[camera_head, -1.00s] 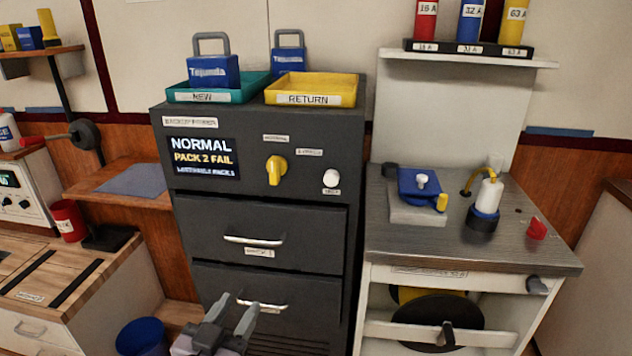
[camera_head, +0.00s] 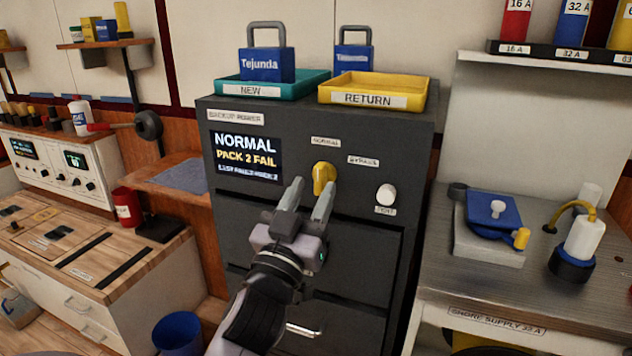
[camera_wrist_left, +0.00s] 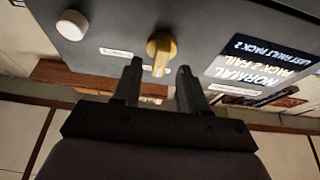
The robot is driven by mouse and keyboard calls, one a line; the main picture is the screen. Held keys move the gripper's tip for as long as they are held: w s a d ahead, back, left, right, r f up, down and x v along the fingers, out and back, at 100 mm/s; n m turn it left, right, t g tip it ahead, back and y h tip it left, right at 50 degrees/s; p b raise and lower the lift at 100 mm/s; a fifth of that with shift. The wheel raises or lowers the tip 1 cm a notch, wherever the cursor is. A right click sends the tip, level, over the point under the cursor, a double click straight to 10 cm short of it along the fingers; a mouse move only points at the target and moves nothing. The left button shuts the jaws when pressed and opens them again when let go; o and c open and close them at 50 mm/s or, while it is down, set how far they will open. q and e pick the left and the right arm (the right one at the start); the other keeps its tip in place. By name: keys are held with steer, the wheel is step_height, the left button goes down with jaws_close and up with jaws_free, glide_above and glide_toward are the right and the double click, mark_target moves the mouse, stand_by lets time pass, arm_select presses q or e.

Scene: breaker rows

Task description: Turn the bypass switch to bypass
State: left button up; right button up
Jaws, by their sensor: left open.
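The yellow bypass switch (camera_head: 323,178) is on the front of the dark backup power cabinet (camera_head: 225,110), between the screen and a white round button. Labels reading NORMAL (camera_head: 326,142) and BYPASS (camera_head: 363,161) sit above it and to its right. The screen (camera_head: 246,156) reads NORMAL and PACK 2 FAIL. My left gripper (camera_head: 308,187) is open just in front of and below the switch. In the left wrist view the switch (camera_wrist_left: 161,50) shows beyond the gap between the open fingers (camera_wrist_left: 158,75). No grip on it shows. My right gripper is out of view.
The white button (camera_head: 386,195) is right of the switch. A teal NEW tray (camera_head: 290,88) and yellow RETURN tray (camera_head: 400,97) stand on the cabinet top. A steel bench (camera_head: 440,265) is at right, a wooden bench (camera_head: 120,250) at left, and a blue bin (camera_head: 178,333) below.

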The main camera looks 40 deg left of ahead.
arm_select(q)
steer(key=shift+x, duration=0.95)
jaws_close()
